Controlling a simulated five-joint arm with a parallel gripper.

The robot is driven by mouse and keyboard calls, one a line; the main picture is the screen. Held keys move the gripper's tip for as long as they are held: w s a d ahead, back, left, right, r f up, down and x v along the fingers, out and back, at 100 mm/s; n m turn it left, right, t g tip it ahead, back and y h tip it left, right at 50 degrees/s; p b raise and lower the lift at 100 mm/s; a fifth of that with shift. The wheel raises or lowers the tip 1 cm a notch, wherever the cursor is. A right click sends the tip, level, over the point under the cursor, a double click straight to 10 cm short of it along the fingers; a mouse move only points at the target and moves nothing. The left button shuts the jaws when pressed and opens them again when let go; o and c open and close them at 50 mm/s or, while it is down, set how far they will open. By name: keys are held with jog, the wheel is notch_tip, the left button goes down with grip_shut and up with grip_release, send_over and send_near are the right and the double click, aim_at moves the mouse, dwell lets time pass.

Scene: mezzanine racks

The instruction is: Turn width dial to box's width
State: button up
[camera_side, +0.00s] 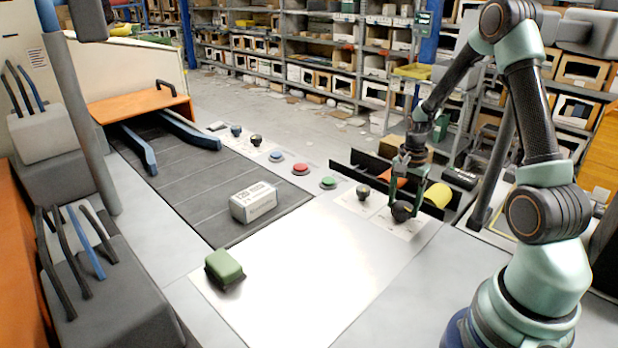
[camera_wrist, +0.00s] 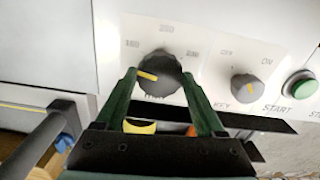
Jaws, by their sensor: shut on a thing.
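The width dial (camera_wrist: 163,66) is a dark round knob on a white panel, ringed by small blurred numbers. In the side view the dial (camera_side: 402,211) shows low under my gripper (camera_side: 396,201). The white box (camera_side: 253,202) lies on the dark conveyor, with a printed label that seems to start with 120; the rest is too small to read.
Beside the dial is a key switch (camera_wrist: 245,88) marked ON, then a green START button (camera_wrist: 299,84). A red button (camera_side: 300,169) and a blue button (camera_side: 276,156) line the conveyor (camera_side: 190,165). A yellow roll (camera_side: 438,194) lies behind the dial. A green-topped block (camera_side: 224,266) stands front left.

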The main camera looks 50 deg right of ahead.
aim_at(403, 206)
jog(key=n, duration=0.4)
jog(key=shift+n, duration=2)
jog(key=o, duration=1.4)
jog(key=shift+c, duration=0.2)
jog(key=shift+r, duration=0.1)
notch_tip(403, 206, up, 12)
